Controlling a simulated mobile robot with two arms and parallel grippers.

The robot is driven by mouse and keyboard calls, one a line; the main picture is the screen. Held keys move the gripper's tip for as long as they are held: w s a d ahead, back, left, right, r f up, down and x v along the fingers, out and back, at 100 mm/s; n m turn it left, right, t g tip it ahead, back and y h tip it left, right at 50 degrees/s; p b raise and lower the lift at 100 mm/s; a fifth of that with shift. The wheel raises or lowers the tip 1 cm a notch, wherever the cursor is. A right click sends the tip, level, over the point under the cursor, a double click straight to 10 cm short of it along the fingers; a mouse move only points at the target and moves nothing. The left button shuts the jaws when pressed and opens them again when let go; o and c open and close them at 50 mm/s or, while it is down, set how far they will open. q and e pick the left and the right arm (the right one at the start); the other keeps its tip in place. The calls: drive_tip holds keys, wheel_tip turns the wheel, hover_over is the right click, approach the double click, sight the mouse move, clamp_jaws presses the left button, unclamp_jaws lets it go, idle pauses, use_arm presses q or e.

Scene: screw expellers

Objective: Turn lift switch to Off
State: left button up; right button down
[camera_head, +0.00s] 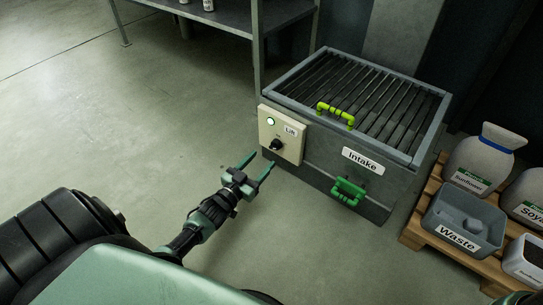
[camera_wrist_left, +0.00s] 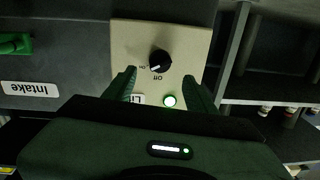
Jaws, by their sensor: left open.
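The lift switch is a black rotary knob (camera_head: 276,145) on a cream panel (camera_head: 293,148) fixed to the left side of the grey intake box. A lit green lamp (camera_head: 270,121) and a "Lift" label (camera_head: 290,130) sit above it. My left gripper (camera_head: 257,164) is open and empty, just in front of and below the knob, apart from it. In the left wrist view the knob (camera_wrist_left: 160,61) appears upside down beyond the fingers (camera_wrist_left: 163,80), its white mark turned toward the side away from the "Off" lettering.
The intake box (camera_head: 330,185) has a barred top with a yellow-green handle (camera_head: 336,114) and a green handle (camera_head: 348,190) on its front. A grey shelf (camera_head: 257,60) stands behind left. A pallet with sacks and a waste bin (camera_head: 462,222) is at right. Floor at left is clear.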

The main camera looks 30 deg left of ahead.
sight(273, 148)
use_arm(q)
drive_tip(key=w+b, duration=0.3)
drive_tip(key=w, duration=0.4)
drive_tip(key=shift+b, duration=0.3)
drive_tip(key=shift+s, duration=0.1)
clamp_jaws()
